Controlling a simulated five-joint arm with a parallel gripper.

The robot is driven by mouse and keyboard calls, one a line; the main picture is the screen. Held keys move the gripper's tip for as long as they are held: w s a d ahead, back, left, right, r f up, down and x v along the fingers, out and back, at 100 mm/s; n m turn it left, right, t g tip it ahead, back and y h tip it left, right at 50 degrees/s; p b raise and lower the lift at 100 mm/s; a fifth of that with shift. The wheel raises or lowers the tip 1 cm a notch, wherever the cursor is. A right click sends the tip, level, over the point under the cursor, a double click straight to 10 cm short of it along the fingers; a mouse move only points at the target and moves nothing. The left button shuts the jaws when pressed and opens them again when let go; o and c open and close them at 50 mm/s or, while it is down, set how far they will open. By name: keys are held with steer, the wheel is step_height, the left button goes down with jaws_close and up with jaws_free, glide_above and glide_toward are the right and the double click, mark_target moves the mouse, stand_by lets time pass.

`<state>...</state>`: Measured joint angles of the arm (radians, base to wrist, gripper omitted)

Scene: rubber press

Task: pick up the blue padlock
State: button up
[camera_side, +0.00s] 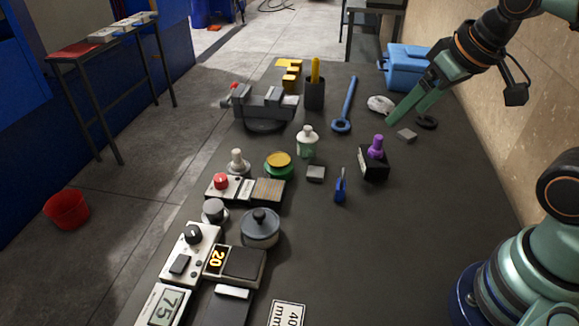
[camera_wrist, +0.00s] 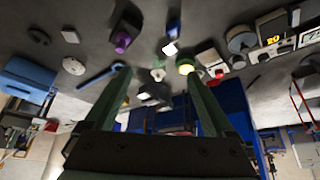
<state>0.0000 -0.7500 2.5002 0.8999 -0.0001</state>
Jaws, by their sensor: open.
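A small blue upright object (camera_side: 340,187), which seems to be the blue padlock, stands on the dark table near the middle. Its fine shape is too small to make out. In the wrist view the padlock (camera_wrist: 173,28) shows at the top, slightly right of centre. My gripper (camera_side: 391,117) is above the table's far right part, well apart from the padlock and higher than it. In the wrist view my gripper (camera_wrist: 156,75) has its two green fingers spread, with nothing held between them.
A black block with a purple knob (camera_side: 376,152) stands right of the padlock, and a small grey block (camera_side: 315,173) left of it. A white bottle (camera_side: 307,142), green-yellow button (camera_side: 279,164) and grey pot (camera_side: 260,227) stand farther left.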

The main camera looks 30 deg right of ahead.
steer(key=n+g, duration=0.6)
steer(key=n, duration=0.3)
glide_above(342, 184)
steer(key=d, duration=0.2)
step_height(342, 184, down, 12)
steer(key=f, duration=0.4)
steer(key=w+f, duration=0.1)
steer(key=f, duration=0.2)
steer(key=shift+w+a+f, duration=0.1)
steer(key=shift+a+f, duration=0.05)
steer(key=shift+f, duration=1.2)
steer(key=shift+w+a+f, duration=0.1)
steer(key=shift+f, duration=1.2)
jaws_close()
steer(key=shift+r, duration=0.1)
